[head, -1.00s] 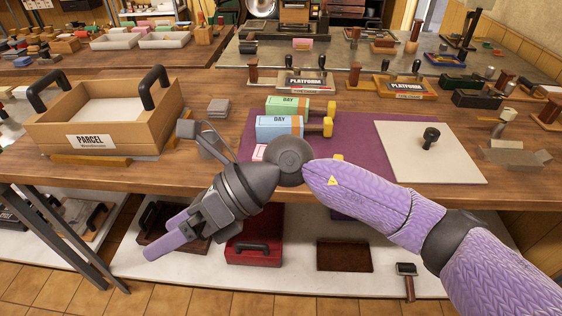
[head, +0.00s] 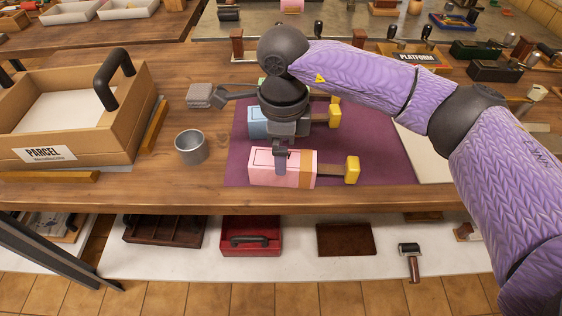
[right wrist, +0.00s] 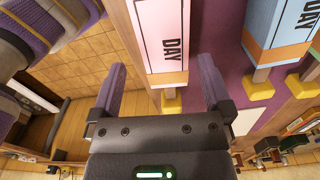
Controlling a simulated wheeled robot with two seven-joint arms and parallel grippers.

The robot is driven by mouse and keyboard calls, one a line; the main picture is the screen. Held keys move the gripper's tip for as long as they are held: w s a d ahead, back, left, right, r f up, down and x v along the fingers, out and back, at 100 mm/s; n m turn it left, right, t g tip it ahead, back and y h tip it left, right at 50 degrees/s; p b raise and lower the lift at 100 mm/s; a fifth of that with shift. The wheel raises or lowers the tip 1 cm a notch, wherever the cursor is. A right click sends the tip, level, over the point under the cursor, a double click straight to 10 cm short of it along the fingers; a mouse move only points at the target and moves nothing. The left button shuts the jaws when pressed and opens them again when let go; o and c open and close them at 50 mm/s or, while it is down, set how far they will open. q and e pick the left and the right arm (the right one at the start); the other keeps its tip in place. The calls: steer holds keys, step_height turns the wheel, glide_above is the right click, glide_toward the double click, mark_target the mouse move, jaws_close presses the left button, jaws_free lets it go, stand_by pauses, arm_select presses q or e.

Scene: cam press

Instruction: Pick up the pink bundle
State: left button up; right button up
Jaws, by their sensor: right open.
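The pink bundle (head: 262,163) lies on the purple mat (head: 240,142) near the table's front edge, with a brown band and a yellow-tipped wooden stick pointing right. In the right wrist view the pink bundle (right wrist: 160,25), marked DAY, lies ahead between the fingers, its banded end toward me. My right gripper (head: 281,158) is above the pink bundle in the head view, fingers pointing down. In the right wrist view my right gripper (right wrist: 162,75) is open with nothing gripped. Whether a finger touches the bundle is unclear. My left gripper is not in view.
A blue bundle (head: 257,122) lies just behind, partly hidden by my gripper, with a green one beyond it. A metal cup (head: 191,147) and a parcel box (head: 45,128) stand to the left. A pale board (head: 425,150) lies to the right.

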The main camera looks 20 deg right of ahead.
steer(key=f, duration=0.3)
steer(key=f+b, duration=0.1)
steer(key=f, duration=0.2)
steer(key=shift+w+d, duration=0.1)
steer(key=shift+w, duration=0.1)
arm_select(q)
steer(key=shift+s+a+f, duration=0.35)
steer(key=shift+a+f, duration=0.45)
arm_select(e)
steer(key=shift+r, duration=0.1)
steer(key=c, duration=1)
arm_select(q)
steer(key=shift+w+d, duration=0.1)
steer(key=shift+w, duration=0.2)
arm_select(e)
jaws_close()
